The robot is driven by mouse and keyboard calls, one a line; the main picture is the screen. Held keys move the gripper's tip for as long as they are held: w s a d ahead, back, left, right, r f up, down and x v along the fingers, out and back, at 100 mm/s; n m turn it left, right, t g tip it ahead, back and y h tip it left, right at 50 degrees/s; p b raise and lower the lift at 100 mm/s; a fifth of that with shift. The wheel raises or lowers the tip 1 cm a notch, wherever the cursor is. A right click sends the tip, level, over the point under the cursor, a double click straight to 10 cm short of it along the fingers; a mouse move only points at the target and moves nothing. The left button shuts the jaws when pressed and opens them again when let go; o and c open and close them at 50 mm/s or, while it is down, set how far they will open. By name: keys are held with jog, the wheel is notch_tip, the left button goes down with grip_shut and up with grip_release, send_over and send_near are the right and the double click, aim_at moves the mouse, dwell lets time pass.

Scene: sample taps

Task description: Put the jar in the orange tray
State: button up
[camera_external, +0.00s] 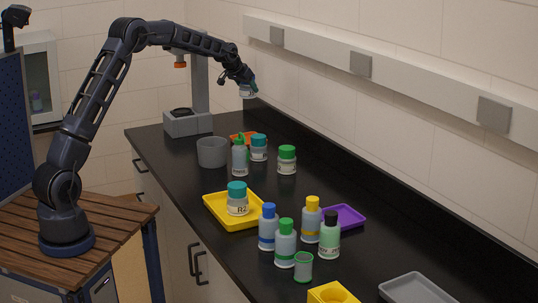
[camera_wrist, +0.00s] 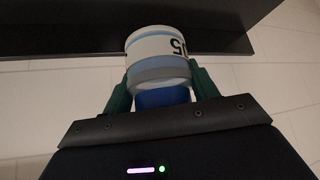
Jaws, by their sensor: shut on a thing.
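My gripper (camera_external: 246,84) is shut on a jar (camera_external: 248,93) and holds it in the air above the far part of the bench. In the wrist view the jar (camera_wrist: 158,48) sits between the green fingers of my gripper (camera_wrist: 162,86); it has a pale label with dark print, only partly readable, and a blue cap. The orange tray (camera_external: 243,135) lies on the bench below, at the far end. It is largely hidden behind a green-topped bottle (camera_external: 240,158) and a teal-capped jar (camera_external: 258,147); I cannot tell whether that jar stands in it.
A grey cup (camera_external: 212,152) and a grey stand (camera_external: 188,123) are near the orange tray. A green-capped jar (camera_external: 287,160) stands to its right. Nearer are a yellow tray (camera_external: 224,212) with a teal-capped jar (camera_external: 237,200), several bottles, and a purple tray (camera_external: 346,215). The wall borders the bench.

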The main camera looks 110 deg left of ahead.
notch_tip(320, 180, down, 20)
jog(key=shift+r, duration=0.25)
dwell(0.4)
jog(key=shift+f, duration=0.15)
jog(key=o, duration=1.1)
jog(key=shift+o, duration=0.2)
jog(key=shift+r, duration=0.25)
jog(key=v, duration=1.2)
